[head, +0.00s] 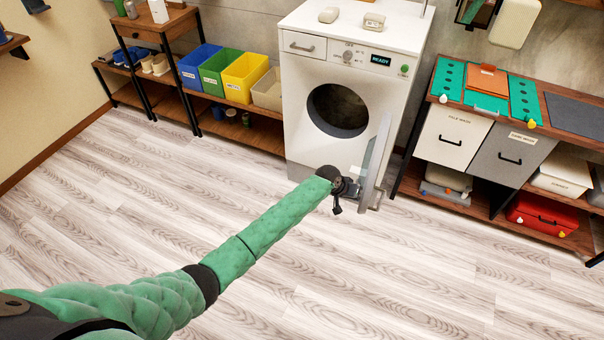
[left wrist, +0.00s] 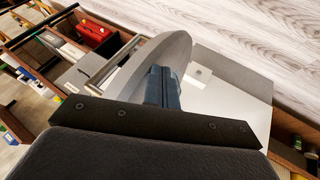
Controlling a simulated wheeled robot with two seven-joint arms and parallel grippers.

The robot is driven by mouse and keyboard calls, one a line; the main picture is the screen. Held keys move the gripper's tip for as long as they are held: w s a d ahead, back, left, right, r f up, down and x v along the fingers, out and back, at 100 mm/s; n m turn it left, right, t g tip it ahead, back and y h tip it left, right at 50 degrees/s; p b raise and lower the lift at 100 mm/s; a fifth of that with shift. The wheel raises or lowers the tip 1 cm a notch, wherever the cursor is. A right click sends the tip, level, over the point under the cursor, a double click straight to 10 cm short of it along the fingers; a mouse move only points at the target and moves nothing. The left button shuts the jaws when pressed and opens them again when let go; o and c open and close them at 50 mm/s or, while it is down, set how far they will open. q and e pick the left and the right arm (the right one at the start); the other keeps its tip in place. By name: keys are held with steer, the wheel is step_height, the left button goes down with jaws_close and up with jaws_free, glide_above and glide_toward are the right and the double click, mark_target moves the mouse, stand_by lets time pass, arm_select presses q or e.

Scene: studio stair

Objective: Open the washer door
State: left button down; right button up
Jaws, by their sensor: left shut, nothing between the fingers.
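The white washer (head: 310,85) stands against the back wall with its round dark drum opening (head: 338,110) uncovered. Its door (head: 377,150) is swung wide out from the front, hinged on the right, and shows nearly edge-on. My left gripper (head: 353,189) is at the lower part of the door, on the side facing the opening. It is shut with nothing held; I cannot tell whether it touches the door. The left wrist view shows the shut fingers (left wrist: 163,88) close against the grey door (left wrist: 150,62). My right gripper is not in view.
A shelf with blue, green and yellow bins (head: 245,77) stands left of the washer. A bench with drawers (head: 452,137) and a red case (head: 541,213) stands close on the right, beyond the door. The wooden floor (head: 400,280) in front is clear.

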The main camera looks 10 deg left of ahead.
arm_select(q)
steer(key=s+d, duration=0.1)
steer(key=d, duration=1.1)
steer(key=shift+b, duration=0.3)
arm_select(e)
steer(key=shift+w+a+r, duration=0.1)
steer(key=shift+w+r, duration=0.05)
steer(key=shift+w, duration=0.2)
arm_select(q)
steer(key=shift+f, duration=0.1)
steer(key=shift+a, duration=0.1)
